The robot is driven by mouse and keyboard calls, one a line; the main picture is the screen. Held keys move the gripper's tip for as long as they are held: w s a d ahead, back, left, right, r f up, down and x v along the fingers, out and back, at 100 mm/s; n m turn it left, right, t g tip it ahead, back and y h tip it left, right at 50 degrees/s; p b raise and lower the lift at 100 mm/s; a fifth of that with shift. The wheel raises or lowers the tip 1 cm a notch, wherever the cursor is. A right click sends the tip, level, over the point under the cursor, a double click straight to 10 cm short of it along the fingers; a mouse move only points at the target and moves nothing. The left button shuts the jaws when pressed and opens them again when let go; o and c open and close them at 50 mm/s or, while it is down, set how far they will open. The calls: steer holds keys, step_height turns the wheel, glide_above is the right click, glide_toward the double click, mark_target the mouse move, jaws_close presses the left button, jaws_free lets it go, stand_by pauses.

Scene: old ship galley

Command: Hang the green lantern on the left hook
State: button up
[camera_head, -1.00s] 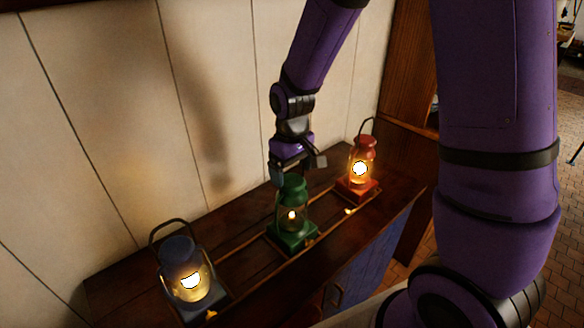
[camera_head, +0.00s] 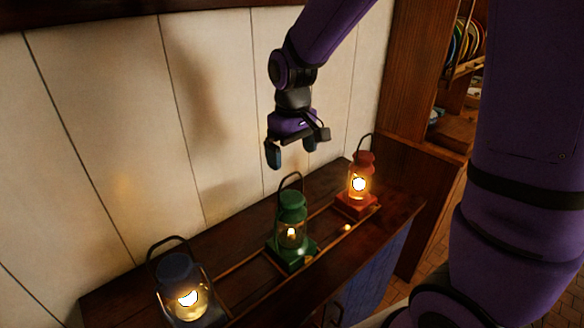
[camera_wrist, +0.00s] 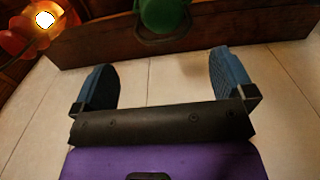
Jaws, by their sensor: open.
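The green lantern (camera_head: 291,229) stands upright on the dark wooden counter, between the other two lanterns, its handle raised. Its top also shows at the upper edge of the wrist view (camera_wrist: 163,14). My gripper (camera_head: 292,160) is open and empty, above the green lantern and apart from its handle. Its two blue-padded fingers are spread wide in the wrist view (camera_wrist: 160,75). No hook can be made out in either view.
A dark blue lit lantern (camera_head: 181,284) stands at the front left and a red lit lantern (camera_head: 361,183) at the right, on the counter (camera_head: 130,290). A pale panelled wall (camera_head: 100,130) rises behind. A wooden shelf unit (camera_head: 410,110) stands right.

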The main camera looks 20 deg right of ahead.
steer(key=s+d+r+m+t, duration=0.2)
steer(key=s+d+r, duration=0.1)
steer(key=s+r, duration=0.4)
steer(key=s+d+r+m+t, duration=0.1)
steer(key=s+d+r+t, duration=0.2)
steer(key=s+r, duration=0.4)
steer(key=s, duration=0.7)
steer(key=shift+d+r+m, duration=0.25)
steer(key=shift+r+m, duration=0.1)
steer(key=shift+m, duration=0.05)
